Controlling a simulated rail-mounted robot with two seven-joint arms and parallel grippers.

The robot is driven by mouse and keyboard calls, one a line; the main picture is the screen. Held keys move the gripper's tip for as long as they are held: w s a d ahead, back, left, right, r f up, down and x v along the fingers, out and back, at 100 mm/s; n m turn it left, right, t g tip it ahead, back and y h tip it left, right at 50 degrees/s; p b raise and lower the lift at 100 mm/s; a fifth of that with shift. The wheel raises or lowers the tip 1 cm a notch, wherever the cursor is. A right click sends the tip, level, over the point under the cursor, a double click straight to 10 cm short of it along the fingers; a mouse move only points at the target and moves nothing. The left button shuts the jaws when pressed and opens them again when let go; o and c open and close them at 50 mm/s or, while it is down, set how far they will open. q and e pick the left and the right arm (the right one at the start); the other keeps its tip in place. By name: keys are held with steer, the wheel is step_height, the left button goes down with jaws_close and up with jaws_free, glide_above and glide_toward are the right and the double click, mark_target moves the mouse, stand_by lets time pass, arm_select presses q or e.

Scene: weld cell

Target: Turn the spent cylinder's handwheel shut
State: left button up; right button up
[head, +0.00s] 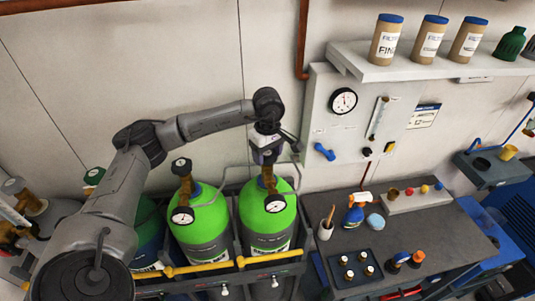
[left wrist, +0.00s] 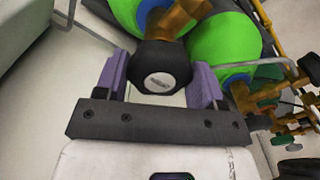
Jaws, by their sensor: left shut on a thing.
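Two bright green cylinders stand side by side in a rack, the left one (head: 200,225) and the right one (head: 267,222). The left one has a black handwheel (head: 181,166) on its brass valve. My left gripper (head: 268,158) is over the top of the right cylinder and hides its handwheel in the head view. In the left wrist view the purple fingers (left wrist: 160,82) stand on both sides of that black handwheel (left wrist: 160,72), shut on it. A brass valve and a green cylinder show behind it. Nothing marks clearly which cylinder is spent. My right gripper is not in view.
Pressure gauges (head: 182,215) (head: 275,203) sit in front of the green cylinders. Yellow bars (head: 210,268) cross the rack's front. A wall panel (head: 343,126) with a gauge and blue lever stands close right of my gripper. A cluttered bench (head: 440,235) is at right.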

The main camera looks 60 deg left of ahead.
mark_target(268, 153)
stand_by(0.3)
arm_select(q)
steer(key=shift+r, duration=0.1)
steer(key=o, duration=0.9)
steer(key=shift+o, duration=0.2)
step_height(268, 153, up, 9)
steer(key=shift+w+f+b, duration=0.1)
steer(key=shift+f+b, duration=0.1)
steer(key=shift+b, duration=0.2)
steer(key=shift+r+p, duration=1.45)
steer(key=shift+r, duration=1.1)
